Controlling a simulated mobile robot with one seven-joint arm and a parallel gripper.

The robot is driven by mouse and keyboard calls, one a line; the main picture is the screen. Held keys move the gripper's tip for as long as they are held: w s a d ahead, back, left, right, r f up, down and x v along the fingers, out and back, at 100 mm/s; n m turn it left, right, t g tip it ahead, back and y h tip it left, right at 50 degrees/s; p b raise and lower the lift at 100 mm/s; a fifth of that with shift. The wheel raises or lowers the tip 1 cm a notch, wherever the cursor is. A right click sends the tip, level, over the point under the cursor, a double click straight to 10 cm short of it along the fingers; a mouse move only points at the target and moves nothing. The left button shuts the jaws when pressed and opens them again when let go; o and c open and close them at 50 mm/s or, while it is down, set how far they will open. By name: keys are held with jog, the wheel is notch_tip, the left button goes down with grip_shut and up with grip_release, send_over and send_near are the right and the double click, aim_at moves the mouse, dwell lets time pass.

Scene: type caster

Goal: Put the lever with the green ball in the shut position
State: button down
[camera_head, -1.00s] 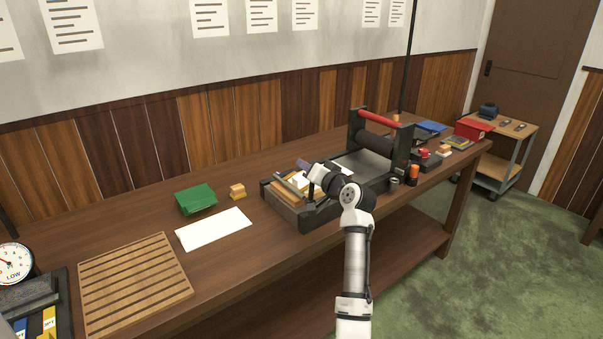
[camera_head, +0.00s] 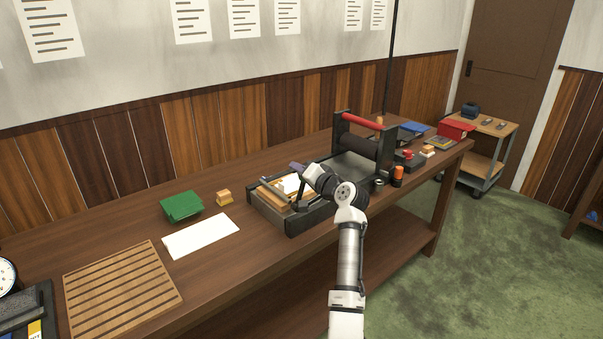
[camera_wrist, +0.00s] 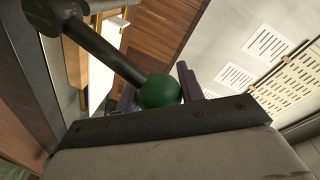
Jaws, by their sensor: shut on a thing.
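The green ball (camera_wrist: 160,90) sits at the end of a dark round lever (camera_wrist: 105,48) in the wrist view. The lever slants from a thick dark hub at upper left down to the ball. My gripper (camera_wrist: 160,88) is shut on the ball, with its purplish fingers at either side; the near part of the gripper hides the lower edge of the ball. In the head view my gripper (camera_head: 298,167) is over the left end of the dark casting machine (camera_head: 295,222). The ball cannot be made out there.
The machine's roller frame with a red bar (camera_head: 362,121) stands right of my gripper. An orange-topped bottle (camera_head: 398,174) is near the table's front edge. A white sheet (camera_head: 201,236), green stack (camera_head: 181,207) and slatted board (camera_head: 122,290) lie left.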

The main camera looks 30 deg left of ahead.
jog(key=c, duration=0.9)
grip_release()
jog(key=shift+w, duration=0.15)
jog(key=shift+d, duration=0.1)
jog(key=b+v, duration=0.4)
jog(key=v, duration=0.9)
jog(key=shift+s+d, duration=0.25)
jog(key=shift+d, duration=0.05)
